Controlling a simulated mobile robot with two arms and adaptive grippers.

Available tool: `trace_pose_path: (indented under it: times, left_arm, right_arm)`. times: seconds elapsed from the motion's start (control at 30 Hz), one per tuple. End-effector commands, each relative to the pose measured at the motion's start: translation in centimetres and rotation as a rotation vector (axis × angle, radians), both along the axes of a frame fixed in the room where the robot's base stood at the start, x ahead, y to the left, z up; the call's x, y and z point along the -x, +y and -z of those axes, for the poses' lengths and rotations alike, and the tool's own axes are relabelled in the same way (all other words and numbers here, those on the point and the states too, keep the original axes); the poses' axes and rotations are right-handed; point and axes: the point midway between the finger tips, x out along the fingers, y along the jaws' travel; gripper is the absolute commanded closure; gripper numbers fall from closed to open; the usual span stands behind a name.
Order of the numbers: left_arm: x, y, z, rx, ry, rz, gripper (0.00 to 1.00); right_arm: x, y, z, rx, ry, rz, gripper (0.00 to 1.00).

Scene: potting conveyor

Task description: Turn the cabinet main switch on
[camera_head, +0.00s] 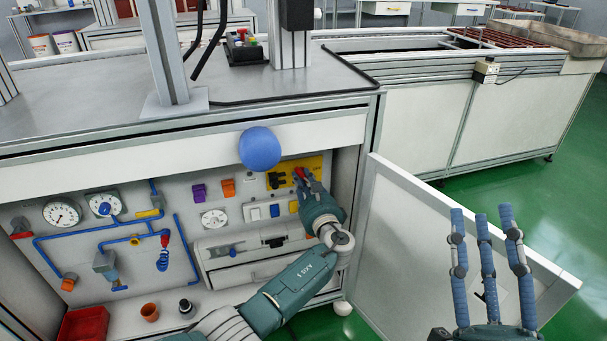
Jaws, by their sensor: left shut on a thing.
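The cabinet main switch (300,172) is a red handle on a yellow plate (316,162) at the upper right of the cabinet's inside panel. My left gripper (304,181) reaches into the open cabinet and is shut on the red handle, hiding much of it. I cannot tell its exact angle. My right gripper (485,240) is empty in front of the open cabinet door, its blue fingers apart and pointing up.
The white cabinet door (405,225) stands open at the right. A blue ball (260,148) is at the cabinet's top edge. Gauges (62,212) and blue pipes fill the panel's left. A red bin (83,324) and small pot (149,312) stand below.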

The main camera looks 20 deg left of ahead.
Motion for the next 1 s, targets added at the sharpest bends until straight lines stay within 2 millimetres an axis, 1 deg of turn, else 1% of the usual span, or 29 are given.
trace_pose_path:
  times: [0.03, 0.07, 0.1, 0.17, 0.23, 0.33, 0.4, 0.5, 0.6, 0.73, 0.9, 1.0]
  left_arm:
    - [0.0, 0.2, -0.5, -0.033, 0.022, -0.003, 1.00]
    - [0.0, 0.2, -0.5, -0.054, 0.036, -0.002, 1.00]
    - [0.0, 0.2, -0.5, -0.083, 0.055, -0.002, 1.00]
    - [0.0, 0.2, -0.5, -0.126, 0.085, -0.003, 1.00]
    - [0.0, 0.3, -0.6, -0.178, 0.120, -0.003, 1.00]
    - [0.0, 0.3, -0.6, -0.253, 0.170, -0.003, 1.00]
    - [0.0, 0.3, -0.6, -0.301, 0.202, -0.003, 1.00]
    - [0.0, 0.3, -0.6, -0.364, 0.245, -0.003, 1.00]
    - [0.0, 0.3, -0.6, -0.420, 0.282, -0.003, 1.00]
    - [0.0, 0.2, -0.5, -0.475, 0.320, -0.003, 1.00]
    - [0.0, 0.2, -0.5, -0.524, 0.352, -0.003, 1.00]
    - [0.0, 0.2, -0.5, -0.540, 0.362, -0.003, 1.00]
  right_arm:
    - [-1.0, 0.1, 1.2, 0.024, 0.082, 0.005, 0.60]
    - [-1.5, 0.1, 2.2, 0.038, 0.133, 0.008, 0.60]
    - [-2.2, 0.0, 3.7, 0.057, 0.202, 0.012, 0.60]
    - [-2.9, -0.1, 6.1, 0.086, 0.306, 0.019, 0.60]
    - [-3.4, -0.3, 8.8, 0.118, 0.427, 0.025, 0.60]
    - [-3.4, -0.8, 12.7, 0.161, 0.591, 0.034, 0.60]
    - [-3.1, -1.2, 15.1, 0.187, 0.693, 0.040, 0.60]
    - [-2.2, -1.8, 18.1, 0.217, 0.819, 0.048, 0.60]
    - [-1.2, -2.3, 20.5, 0.242, 0.925, 0.053, 0.60]
    - [0.1, -2.9, 22.8, 0.267, 1.032, 0.059, 0.60]
    - [1.3, -3.5, 24.6, 0.287, 1.119, 0.063, 0.60]
    - [1.8, -3.7, 25.1, 0.294, 1.149, 0.066, 0.60]
